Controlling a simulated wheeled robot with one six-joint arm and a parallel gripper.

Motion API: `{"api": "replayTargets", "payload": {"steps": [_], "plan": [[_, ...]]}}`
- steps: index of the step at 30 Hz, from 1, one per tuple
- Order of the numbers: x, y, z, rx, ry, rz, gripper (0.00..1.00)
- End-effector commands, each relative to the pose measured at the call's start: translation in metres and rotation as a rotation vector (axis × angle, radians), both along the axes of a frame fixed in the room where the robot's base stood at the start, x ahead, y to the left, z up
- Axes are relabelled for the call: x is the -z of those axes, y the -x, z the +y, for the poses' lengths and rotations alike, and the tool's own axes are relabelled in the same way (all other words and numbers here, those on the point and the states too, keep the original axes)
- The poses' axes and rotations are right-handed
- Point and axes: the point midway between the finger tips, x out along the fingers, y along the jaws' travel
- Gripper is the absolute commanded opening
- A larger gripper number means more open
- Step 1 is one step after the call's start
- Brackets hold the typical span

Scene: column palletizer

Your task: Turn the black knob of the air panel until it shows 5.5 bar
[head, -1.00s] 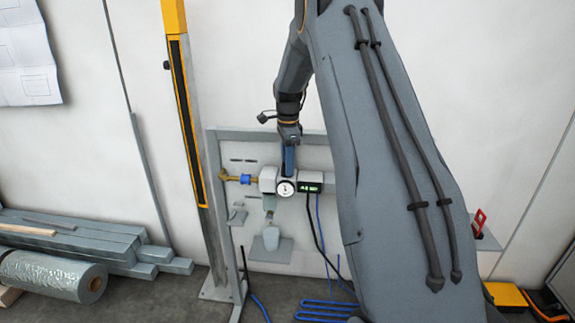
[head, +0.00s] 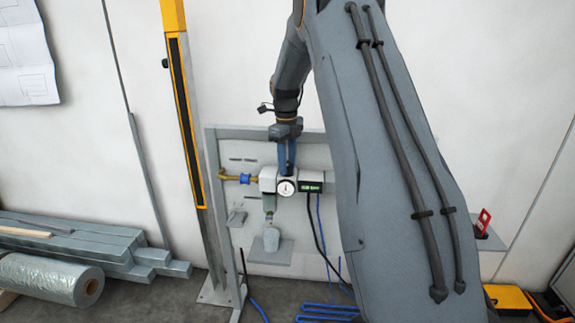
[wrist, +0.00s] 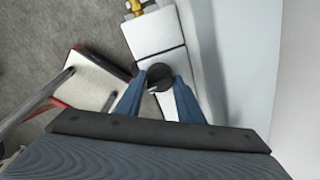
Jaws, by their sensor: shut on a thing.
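The air panel (head: 222,134) is a grey board on a frame against the wall. Its regulator block carries a round white gauge (head: 286,188) and a small black display with green figures (head: 310,187), too small to read. The black knob (wrist: 159,77) sits on top of the pale block (wrist: 153,28) in the wrist view. My gripper (wrist: 159,90) points down from above, its two blue fingers shut on the knob from both sides. In the head view my gripper (head: 287,168) hides the knob. The gauge's needle is too small to read surely.
A brass fitting with a blue valve (head: 245,178) leads in from the left. A yellow and black post (head: 188,115) stands close on the left. Blue hose (head: 326,306) lies coiled on the floor.

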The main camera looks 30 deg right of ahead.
Motion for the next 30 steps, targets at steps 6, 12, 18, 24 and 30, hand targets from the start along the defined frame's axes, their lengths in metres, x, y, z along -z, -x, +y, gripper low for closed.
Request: {"api": "replayTargets", "payload": {"steps": [6,12,18,24,30], "plan": [[-0.0002,0.0000,0.0002,0.092,0.000,0.001,0.11],[-0.0004,0.0001,0.0005,0.130,0.001,0.001,0.11],[-0.0006,0.0001,0.0006,0.139,0.000,0.001,0.11],[-0.0006,0.0001,0.0008,0.138,0.000,0.001,0.11],[-0.0004,0.0000,0.0007,0.138,0.000,0.001,0.41]]}}
